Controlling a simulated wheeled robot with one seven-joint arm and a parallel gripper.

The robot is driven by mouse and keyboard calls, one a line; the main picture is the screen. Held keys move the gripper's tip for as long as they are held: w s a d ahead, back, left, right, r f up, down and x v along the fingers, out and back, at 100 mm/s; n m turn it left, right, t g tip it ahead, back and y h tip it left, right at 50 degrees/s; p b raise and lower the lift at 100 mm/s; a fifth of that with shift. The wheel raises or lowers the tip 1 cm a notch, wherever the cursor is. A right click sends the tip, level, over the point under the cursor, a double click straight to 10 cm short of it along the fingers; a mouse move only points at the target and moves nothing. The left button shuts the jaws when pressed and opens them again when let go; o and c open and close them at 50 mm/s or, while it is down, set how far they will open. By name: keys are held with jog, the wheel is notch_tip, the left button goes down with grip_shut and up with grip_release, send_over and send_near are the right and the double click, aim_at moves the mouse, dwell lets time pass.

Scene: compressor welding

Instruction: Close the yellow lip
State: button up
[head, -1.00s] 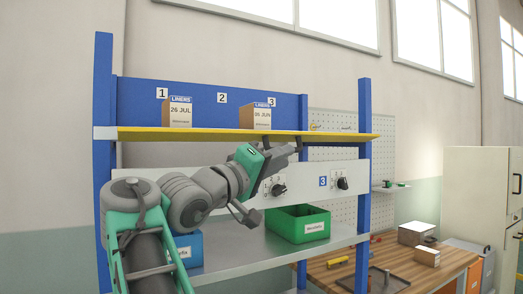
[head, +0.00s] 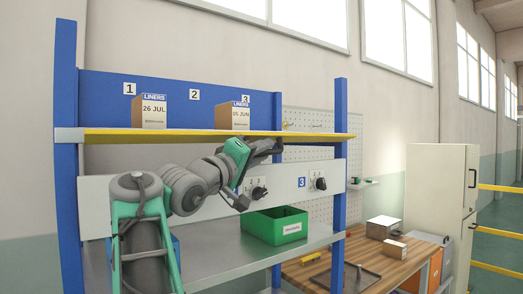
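The yellow lip (head: 190,136) is a long strip along the front edge of the upper shelf of a blue rack. It runs nearly level between the two blue posts and sticks out a little past the right one. My gripper (head: 277,146) is just below the lip, right of its middle, with its tip close to the underside. I cannot tell whether it touches. The fingers are small and dark here, and their opening cannot be made out.
Two cardboard liner boxes (head: 150,111) (head: 233,116) stand on the upper shelf. A grey panel with black knobs (head: 259,193) is below the lip. A green bin (head: 274,226) sits on the lower shelf. A wooden workbench (head: 345,262) and a cream cabinet (head: 438,187) stand at right.

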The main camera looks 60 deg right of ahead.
grip_shut()
jog(key=shift+r, duration=0.15)
dwell(0.4)
